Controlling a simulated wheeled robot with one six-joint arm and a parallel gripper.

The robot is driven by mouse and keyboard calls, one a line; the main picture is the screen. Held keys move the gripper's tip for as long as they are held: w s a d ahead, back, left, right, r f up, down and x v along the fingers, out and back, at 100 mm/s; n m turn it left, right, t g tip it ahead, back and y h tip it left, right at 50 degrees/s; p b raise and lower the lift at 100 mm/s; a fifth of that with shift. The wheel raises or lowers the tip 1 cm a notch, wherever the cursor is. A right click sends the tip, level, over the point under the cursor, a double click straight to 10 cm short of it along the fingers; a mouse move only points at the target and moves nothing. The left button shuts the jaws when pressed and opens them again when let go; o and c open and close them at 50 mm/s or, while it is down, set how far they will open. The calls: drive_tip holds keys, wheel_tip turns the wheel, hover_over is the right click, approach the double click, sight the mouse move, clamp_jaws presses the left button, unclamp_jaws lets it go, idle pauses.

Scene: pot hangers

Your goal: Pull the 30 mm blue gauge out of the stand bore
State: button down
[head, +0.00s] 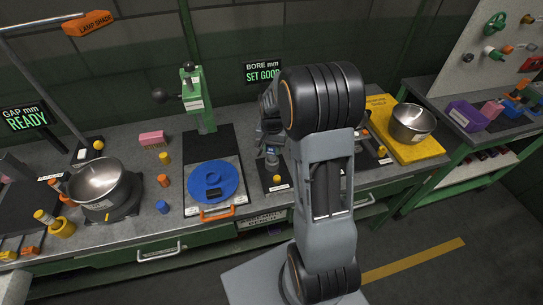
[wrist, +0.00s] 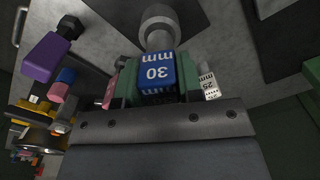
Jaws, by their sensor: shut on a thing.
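The blue gauge (wrist: 157,72), marked 30 mm, is in the middle of the wrist view. My gripper (wrist: 157,92) is shut on it, with green fingers on either side of the blue block. A grey metal cylinder (wrist: 159,35) lies directly beyond the blue block; I cannot tell how far the gauge sits in a bore. In the head view my gripper (head: 271,137) is partly hidden by my arm, above a dark stand base (head: 271,184) on the bench.
A white block marked 25 mm (wrist: 209,88) and a pink block (wrist: 110,92) show beside the fingers. A blue disc (head: 213,181) lies left of the stand. A pot (head: 99,184) stands at left, another pot (head: 412,122) on a yellow board (head: 426,150) at right.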

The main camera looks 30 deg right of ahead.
drive_tip(key=shift+r+p, duration=0.95)
drive_tip(key=shift+r, duration=0.55)
